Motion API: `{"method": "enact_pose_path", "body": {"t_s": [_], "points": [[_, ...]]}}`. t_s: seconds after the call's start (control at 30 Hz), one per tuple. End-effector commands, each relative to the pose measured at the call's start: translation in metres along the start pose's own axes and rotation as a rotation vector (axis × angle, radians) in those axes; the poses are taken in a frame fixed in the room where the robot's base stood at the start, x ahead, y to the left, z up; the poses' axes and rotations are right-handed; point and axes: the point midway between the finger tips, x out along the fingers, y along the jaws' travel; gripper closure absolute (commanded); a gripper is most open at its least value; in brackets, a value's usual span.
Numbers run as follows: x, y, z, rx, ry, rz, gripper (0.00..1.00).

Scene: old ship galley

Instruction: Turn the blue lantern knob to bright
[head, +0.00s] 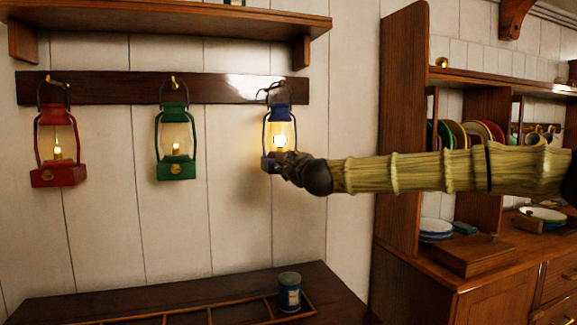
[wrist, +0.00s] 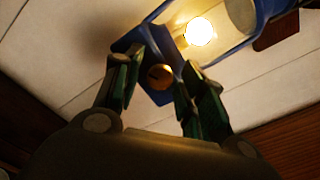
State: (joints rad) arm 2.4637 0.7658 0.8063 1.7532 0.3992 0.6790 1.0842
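The blue lantern (head: 265,162) hangs rightmost on the wall rail, its flame larger and brighter than those in the red lantern (head: 68,175) and green lantern (head: 178,170). My gripper (head: 281,160) is at the blue lantern's base and hides part of it, including the knob in the head view. In the wrist view, the round brass knob (wrist: 160,77) on the blue lantern (wrist: 132,40) lies between the two fingers of my gripper (wrist: 163,68). The fingers stand apart, one on each side, with narrow gaps visible beside the knob. The bulb (wrist: 200,32) glows strongly.
A dark rail (head: 120,89) carries the lanterns below a wooden shelf (head: 170,20). A blue tin (head: 289,293) stands on the table (head: 310,275) below. A wooden dresser (head: 402,130) with plates stands at right, behind my arm.

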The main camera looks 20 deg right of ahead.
Motion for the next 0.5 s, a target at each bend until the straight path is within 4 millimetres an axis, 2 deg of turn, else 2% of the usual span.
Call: {"method": "enact_pose_path", "body": {"t_s": [0.33, 0.5], "points": [[-0.002, 0.000, 0.000, 0.000, 0.000, 0.000, 0.54], [-0.017, -0.001, 0.000, 0.001, -0.001, -0.001, 0.54]]}}
